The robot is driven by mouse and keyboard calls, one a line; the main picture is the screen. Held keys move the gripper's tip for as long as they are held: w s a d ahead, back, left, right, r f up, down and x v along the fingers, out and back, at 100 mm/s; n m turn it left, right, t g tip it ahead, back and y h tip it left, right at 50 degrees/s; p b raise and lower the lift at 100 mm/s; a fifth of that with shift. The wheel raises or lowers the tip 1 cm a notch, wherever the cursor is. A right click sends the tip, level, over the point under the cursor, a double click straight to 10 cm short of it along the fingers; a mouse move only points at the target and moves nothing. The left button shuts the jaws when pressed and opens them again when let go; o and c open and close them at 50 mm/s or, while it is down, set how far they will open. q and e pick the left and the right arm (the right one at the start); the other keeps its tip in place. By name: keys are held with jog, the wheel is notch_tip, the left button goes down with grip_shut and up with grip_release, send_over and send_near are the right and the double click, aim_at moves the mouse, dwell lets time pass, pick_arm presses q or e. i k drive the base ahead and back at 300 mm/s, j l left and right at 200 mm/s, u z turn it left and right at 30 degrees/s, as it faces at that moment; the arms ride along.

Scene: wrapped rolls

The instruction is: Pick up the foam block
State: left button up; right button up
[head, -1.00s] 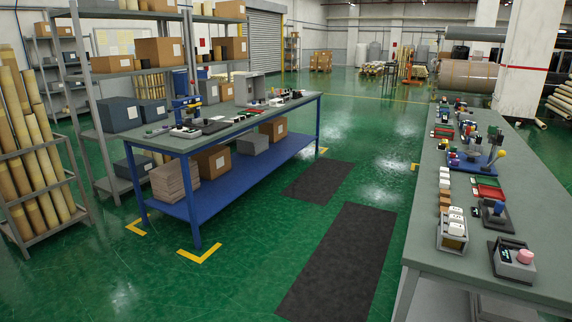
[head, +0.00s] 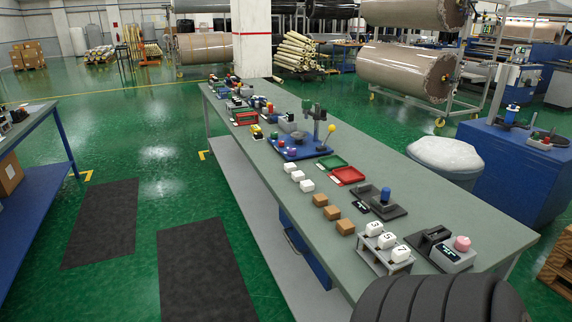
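I cannot tell for certain which piece is the foam block. A small pink piece (head: 462,243) with rounded edges sits on a grey device with a small dark display (head: 452,257), near the right front edge of the long grey-green workbench (head: 262,160). Brown cubes (head: 332,212) stand in a row on the bench, with white cubes (head: 298,176) behind them. Neither of my grippers is in the head view.
A rack of white numbered blocks (head: 383,240) stands left of the pink piece. A dark stand with a blue knob (head: 384,197), green (head: 332,163) and red trays (head: 348,175) lie farther back. A blue cabinet (head: 515,160) stands beyond the bench.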

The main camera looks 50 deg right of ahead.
aim_at(298, 176)
jog(key=i+z, duration=0.3)
jog(key=z, duration=0.15)
jog(key=i+z, duration=0.3)
jog(key=z, duration=0.2)
jog(key=i+j+z, duration=0.15)
jog(key=i+z, duration=0.15)
jog(key=z, duration=0.15)
jog(key=i+j+z, duration=0.25)
jog(key=z, duration=0.25)
jog(key=i+j+z, duration=0.45)
jog(key=z, duration=0.15)
